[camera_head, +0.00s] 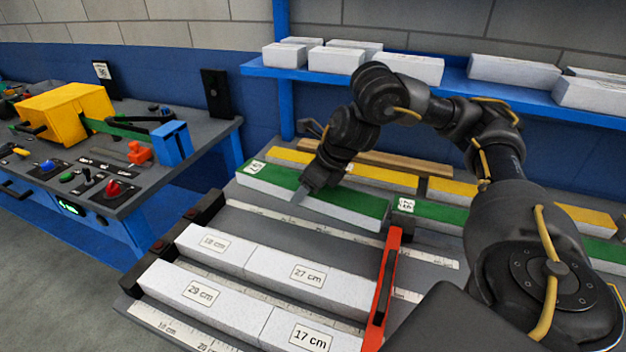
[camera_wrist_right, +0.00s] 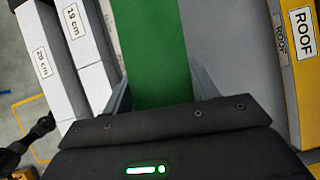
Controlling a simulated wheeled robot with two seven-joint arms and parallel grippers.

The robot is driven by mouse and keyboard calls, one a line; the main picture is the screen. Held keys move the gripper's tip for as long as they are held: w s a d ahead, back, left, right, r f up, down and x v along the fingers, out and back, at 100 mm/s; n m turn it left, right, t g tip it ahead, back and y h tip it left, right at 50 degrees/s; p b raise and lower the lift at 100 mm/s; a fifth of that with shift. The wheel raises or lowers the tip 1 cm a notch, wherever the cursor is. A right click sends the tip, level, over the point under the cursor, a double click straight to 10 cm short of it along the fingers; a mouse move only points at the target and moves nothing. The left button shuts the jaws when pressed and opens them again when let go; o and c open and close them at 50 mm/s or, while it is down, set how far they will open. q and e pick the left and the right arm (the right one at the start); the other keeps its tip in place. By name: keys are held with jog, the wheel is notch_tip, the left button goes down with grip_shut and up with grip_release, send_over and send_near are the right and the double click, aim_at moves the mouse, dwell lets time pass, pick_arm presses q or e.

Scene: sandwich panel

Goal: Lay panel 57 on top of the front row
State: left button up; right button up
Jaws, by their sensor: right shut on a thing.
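A long panel (camera_head: 340,203) with a green top and white side lies behind the block rows in the head view; its end label (camera_head: 257,168) seems to read 57. My right gripper (camera_head: 301,196) is shut across it, left of its middle. In the wrist view, the fingers sit on both sides of the green panel (camera_wrist_right: 160,45). I cannot tell whether it is lifted. The front row has a white 29 cm block (camera_head: 205,296) and a 17 cm block (camera_head: 310,332). The row behind has a 19 cm block (camera_head: 210,246) and a 27 cm block (camera_head: 310,278). My left gripper is out of view.
A red bar (camera_head: 384,290) stands across the rows' right end; dark stops (camera_head: 160,246) are at the left. Another green panel (camera_head: 450,214) lies right of the held one. Yellow pieces (camera_head: 380,175) lie behind. A blue shelf (camera_head: 480,88) with white blocks is above.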

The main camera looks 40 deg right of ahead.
jog(key=s+a+f+m+g+h, duration=0.1)
jog(key=a+m+g, duration=0.2)
jog(key=m, duration=0.9)
jog(key=s+a+f+m+g+h, duration=0.1)
jog(key=a+m+g, duration=0.3)
jog(key=m, duration=0.8)
jog(key=s+a+f+m+g+h, duration=0.1)
jog(key=s+a+m+g+h, duration=0.1)
jog(key=a+m+g, duration=0.2)
jog(key=shift+s+a+m, duration=0.1)
jog(key=shift+a+m, duration=0.4)
jog(key=shift+m, duration=0.8)
jog(key=shift+a+m, duration=0.45)
jog(key=shift+m, duration=0.85)
jog(key=shift+s+a+m, duration=0.1)
jog(key=shift+a+m, duration=0.4)
jog(key=shift+m, duration=0.8)
jog(key=m, duration=0.1)
jog(key=m+y, duration=0.1)
jog(key=a+r+m, duration=0.1)
jog(key=m, duration=0.1)
jog(key=shift+s+g+y, duration=0.15)
jog(key=shift+g+y, duration=0.15)
jog(key=shift+y, duration=0.1)
